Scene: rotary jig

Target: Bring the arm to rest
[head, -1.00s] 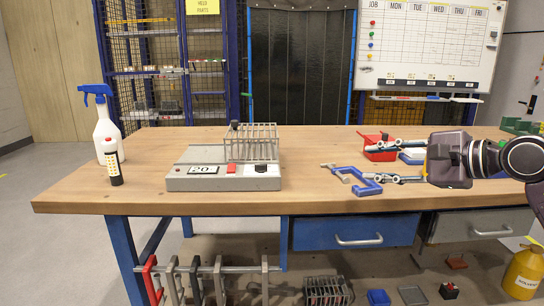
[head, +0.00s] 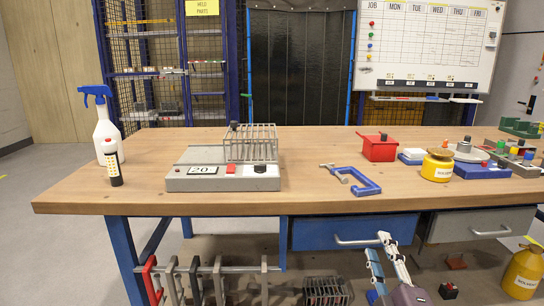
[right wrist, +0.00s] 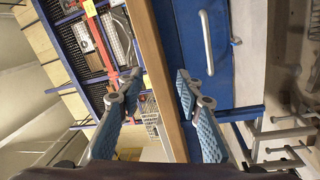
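My right gripper (head: 377,244) is at the lower right of the head view, in front of the workbench and below its top, with its fingers pointing up. It also shows in the right wrist view (right wrist: 160,78), where its two blue-padded fingers stand apart with nothing between them. My left gripper is in neither view. The grey jig unit (head: 222,181) with a wire cage (head: 251,143) and a "20" display stands on the bench, well to the left of the gripper.
The wooden bench (head: 290,195) carries a blue clamp (head: 352,180), a red bin (head: 379,149), a yellow solvent can (head: 437,166) and a spray bottle (head: 106,135). A yellow canister (head: 522,272) stands low at the right.

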